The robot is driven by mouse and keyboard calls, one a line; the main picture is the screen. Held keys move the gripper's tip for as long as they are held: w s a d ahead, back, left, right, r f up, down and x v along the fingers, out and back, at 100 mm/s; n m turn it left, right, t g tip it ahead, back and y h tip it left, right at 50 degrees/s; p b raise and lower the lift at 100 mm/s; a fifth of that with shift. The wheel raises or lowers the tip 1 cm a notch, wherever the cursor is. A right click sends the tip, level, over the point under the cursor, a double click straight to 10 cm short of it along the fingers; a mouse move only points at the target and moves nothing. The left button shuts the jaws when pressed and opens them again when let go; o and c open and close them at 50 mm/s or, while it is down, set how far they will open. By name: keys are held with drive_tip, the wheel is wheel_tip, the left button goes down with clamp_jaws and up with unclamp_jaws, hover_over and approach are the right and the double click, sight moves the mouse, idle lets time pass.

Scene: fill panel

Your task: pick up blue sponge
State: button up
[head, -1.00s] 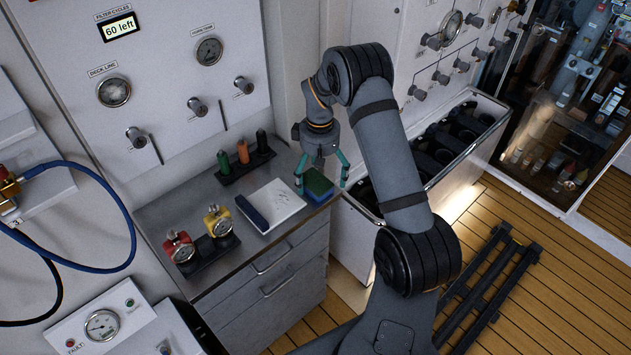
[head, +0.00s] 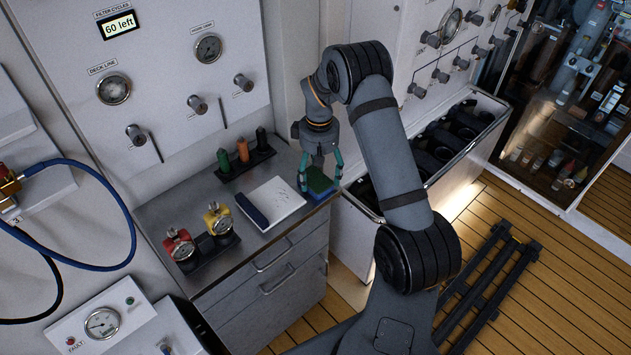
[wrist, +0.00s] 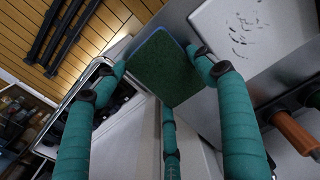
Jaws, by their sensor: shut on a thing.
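The blue sponge (head: 321,193) has a dark green top face and lies at the right end of the grey counter (head: 262,176). In the wrist view, the sponge (wrist: 163,68) shows its green face, with a thin blue edge, between the fingers. My gripper (head: 320,182) points down over it with teal fingers. In the wrist view, my gripper (wrist: 158,60) has a fingertip at each side of the sponge and a third finger below it in the picture. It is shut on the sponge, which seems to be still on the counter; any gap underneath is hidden.
A white pad with a dark blue strip (head: 277,203) lies just left of the sponge. Red and yellow gauges (head: 218,220) stand at the left front. An open bin (head: 447,135) is to the right.

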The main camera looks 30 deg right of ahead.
sight(318, 176)
drive_tip(key=shift+w+r+b, duration=0.1)
drive_tip(key=shift+r+b, duration=0.2)
drive_tip(key=shift+r, duration=0.2)
wheel_tip(318, 176, up, 2)
drive_tip(key=shift+r+b, duration=0.25)
drive_tip(key=shift+b, duration=0.25)
drive_tip(key=s+d+r+b, duration=0.3)
drive_tip(key=s+d+r, duration=0.4)
drive_tip(key=s, duration=0.2)
drive_tip(key=shift+d+r, duration=0.25)
drive_tip(key=shift+o, duration=0.6)
drive_tip(key=c, duration=0.4)
